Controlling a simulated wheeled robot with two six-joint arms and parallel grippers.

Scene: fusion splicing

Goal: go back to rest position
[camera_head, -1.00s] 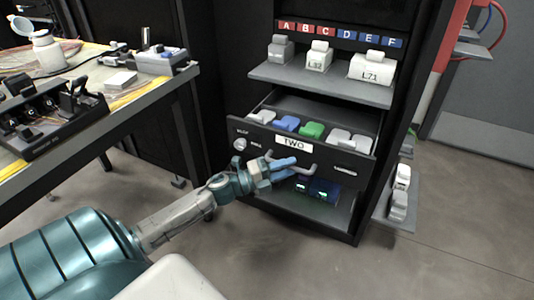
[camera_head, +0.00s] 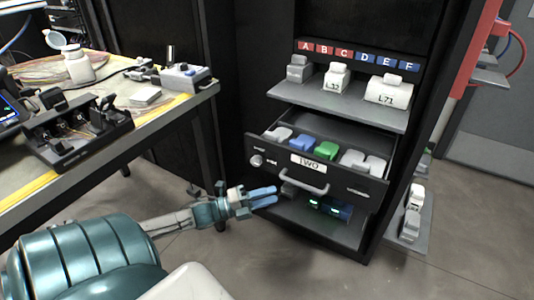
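My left gripper (camera_head: 274,196) reaches in from the left, low in front of the cabinet. Its two blue fingers are parted with nothing between them. It is to the left of and below the handle (camera_head: 305,184) of the drawer labelled TWO (camera_head: 372,192), and apart from it. The drawer is pulled out and holds white, blue and green pieces. My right gripper is not in view.
A cabinet shelf (camera_head: 300,92) above the drawer carries labelled white and grey blocks. A lower shelf (camera_head: 335,232) holds dark devices with green lights. A workbench (camera_head: 185,105) with equipment stands at the left. Floor is clear at the lower right.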

